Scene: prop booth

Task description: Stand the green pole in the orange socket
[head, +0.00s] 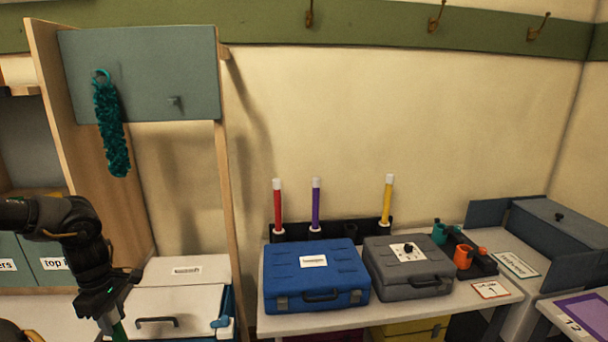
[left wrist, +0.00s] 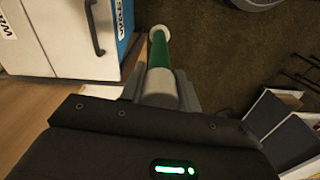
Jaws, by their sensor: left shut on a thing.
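The green pole (left wrist: 160,58) has a white end and a pale band, and it sits between the fingers of my left gripper (left wrist: 160,92). In the head view my left gripper (head: 113,318) is low at the left, shut on the pole (head: 119,332), and most of the pole is cut off by the frame's bottom edge. An orange cylinder (head: 463,257), which looks like the orange socket, stands on the table at the right, far from the gripper. Its inside cannot be made out. My right gripper is not in view.
Red (head: 277,207), purple (head: 315,205) and yellow (head: 386,202) poles stand in a black rack (head: 298,231) at the wall. A blue case (head: 316,277) and a grey case (head: 408,268) fill the table front. A wooden upright (head: 228,190) and white box (head: 176,300) stand near my left gripper.

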